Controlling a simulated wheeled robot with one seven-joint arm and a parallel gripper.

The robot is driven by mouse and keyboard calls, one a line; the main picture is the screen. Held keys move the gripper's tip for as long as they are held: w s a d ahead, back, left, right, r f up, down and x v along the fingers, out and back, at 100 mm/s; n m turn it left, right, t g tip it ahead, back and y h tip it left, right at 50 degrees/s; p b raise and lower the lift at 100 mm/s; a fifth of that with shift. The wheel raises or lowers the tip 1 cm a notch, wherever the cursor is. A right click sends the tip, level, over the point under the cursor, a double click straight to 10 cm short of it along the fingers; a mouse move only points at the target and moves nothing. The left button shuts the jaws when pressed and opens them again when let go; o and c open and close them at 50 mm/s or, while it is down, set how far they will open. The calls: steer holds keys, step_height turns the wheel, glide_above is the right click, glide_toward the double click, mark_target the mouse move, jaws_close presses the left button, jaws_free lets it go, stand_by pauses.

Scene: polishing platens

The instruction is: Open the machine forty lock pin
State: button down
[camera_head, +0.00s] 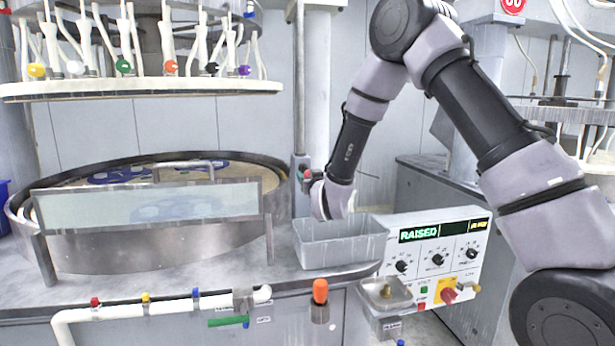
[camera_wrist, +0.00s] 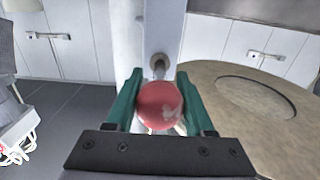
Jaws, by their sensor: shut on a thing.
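The lock pin's red ball knob (camera_wrist: 160,104) shows in the middle of the wrist view, with a metal shaft (camera_wrist: 158,66) behind it running to a pale upright post (camera_wrist: 150,30). My gripper (camera_wrist: 157,80) has its two green fingers shut on the knob, one on either side. In the head view my gripper (camera_head: 307,175) is at the post (camera_head: 312,80) right of the round platen, above a grey bin. I cannot tell how far the pin is drawn out.
A round platen basin (camera_head: 100,245) with a clear guard (camera_head: 150,205) stands left. A grey bin (camera_head: 340,250) sits just below my gripper. A control panel (camera_head: 435,250) reading "RAISED" is at the right. An upper plate (camera_head: 140,88) hangs over the platen.

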steer(key=shift+c, duration=1.3)
jaws_free()
steer(key=shift+s, duration=0.15)
steer(key=shift+s, duration=0.1)
steer(key=v, duration=1)
steer(key=shift+s+d, duration=0.15)
steer(key=shift+s, duration=0.2)
